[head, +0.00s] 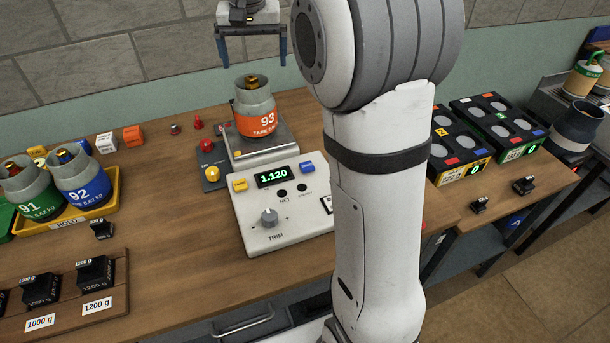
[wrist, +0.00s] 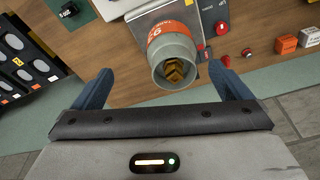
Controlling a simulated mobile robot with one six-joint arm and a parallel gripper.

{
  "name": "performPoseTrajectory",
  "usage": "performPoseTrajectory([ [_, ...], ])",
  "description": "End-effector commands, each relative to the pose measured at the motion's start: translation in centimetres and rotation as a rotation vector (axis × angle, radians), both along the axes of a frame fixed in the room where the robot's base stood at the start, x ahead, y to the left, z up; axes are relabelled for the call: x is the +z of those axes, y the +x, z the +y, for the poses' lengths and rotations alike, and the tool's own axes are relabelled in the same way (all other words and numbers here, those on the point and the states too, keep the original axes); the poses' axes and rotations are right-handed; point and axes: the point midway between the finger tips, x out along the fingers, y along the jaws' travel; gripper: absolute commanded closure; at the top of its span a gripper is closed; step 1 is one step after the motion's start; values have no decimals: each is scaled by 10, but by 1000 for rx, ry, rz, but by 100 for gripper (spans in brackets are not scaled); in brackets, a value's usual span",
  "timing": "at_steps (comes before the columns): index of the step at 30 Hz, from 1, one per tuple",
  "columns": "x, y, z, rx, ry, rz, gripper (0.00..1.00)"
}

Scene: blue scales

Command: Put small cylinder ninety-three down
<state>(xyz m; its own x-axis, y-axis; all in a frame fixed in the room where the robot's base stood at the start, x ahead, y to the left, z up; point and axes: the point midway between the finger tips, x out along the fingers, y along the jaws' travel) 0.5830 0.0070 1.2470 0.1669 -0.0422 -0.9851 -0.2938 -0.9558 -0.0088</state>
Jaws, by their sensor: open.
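Cylinder ninety-three (head: 265,122), grey with an orange label, stands upright on the metal plate of the scale (head: 262,148). The scale's display (head: 278,176) reads 1.120. My gripper (head: 252,60) is open and empty above the cylinder, its two blue fingers apart and clear of it. In the wrist view the cylinder (wrist: 172,58) shows from above with its brass valve, beyond and between the open fingers (wrist: 165,85). My arm hides part of the scale's right side.
Cylinders 91 (head: 35,195) and 92 (head: 80,180) stand in the yellow HOLD tray (head: 115,205) at left. Black weights (head: 95,272) stand at front left. Black trays with round wells (head: 505,128) are at right. Small coloured blocks (head: 132,136) lie behind.

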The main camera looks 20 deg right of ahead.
Motion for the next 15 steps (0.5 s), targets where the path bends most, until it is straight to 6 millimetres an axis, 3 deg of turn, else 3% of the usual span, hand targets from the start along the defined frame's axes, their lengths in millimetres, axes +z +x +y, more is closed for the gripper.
performPoseTrajectory([
  [1, -1, -22, -1, 20, -1, -7, 3],
  [8, -29, -111, -4, 119, -6, -37, 3],
  [15, -80, -206, -5, 218, -13, -69, 3],
])
